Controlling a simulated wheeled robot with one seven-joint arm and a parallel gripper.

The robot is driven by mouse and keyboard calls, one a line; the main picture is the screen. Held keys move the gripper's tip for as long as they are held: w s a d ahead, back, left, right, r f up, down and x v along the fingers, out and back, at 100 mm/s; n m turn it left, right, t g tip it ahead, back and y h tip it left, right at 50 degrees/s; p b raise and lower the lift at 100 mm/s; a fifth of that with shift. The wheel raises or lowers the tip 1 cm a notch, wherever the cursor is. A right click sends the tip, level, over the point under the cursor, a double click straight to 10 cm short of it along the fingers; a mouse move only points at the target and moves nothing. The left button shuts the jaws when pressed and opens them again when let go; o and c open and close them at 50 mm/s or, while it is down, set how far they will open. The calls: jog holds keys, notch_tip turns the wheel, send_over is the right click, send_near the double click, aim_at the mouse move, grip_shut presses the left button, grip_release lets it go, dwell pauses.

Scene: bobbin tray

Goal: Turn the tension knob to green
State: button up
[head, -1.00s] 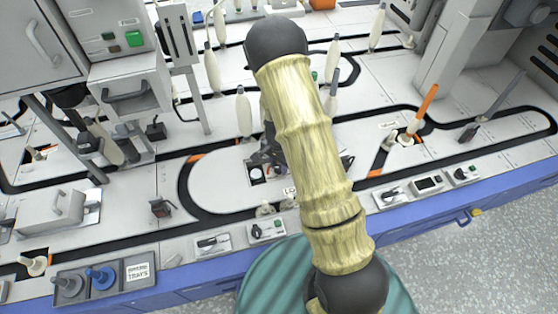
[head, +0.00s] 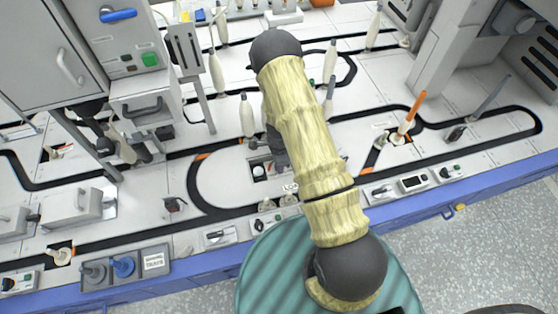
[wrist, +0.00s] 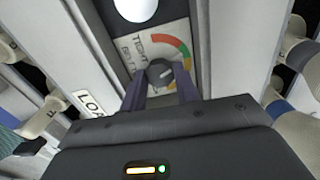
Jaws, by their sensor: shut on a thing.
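The tension knob (wrist: 160,72) is a small dark round knob on a pale plate, seen in the wrist view. In the head view my arm hides the knob and fingers.
A white round thing (wrist: 135,8) sits just above the dial. Pale bobbins (wrist: 298,130) stand close on the right and others on the left. In the head view, tall bobbins (head: 247,116) and an orange-topped spindle (head: 411,112) stand around the black track.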

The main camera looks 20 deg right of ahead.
dwell(0.4)
jog(key=o, duration=1)
jog(key=shift+c, duration=0.2)
jog(key=shift+r, duration=0.1)
notch_tip(320, 180, up, 17)
jog(key=p, duration=0.7)
jog(key=shift+r, duration=0.15)
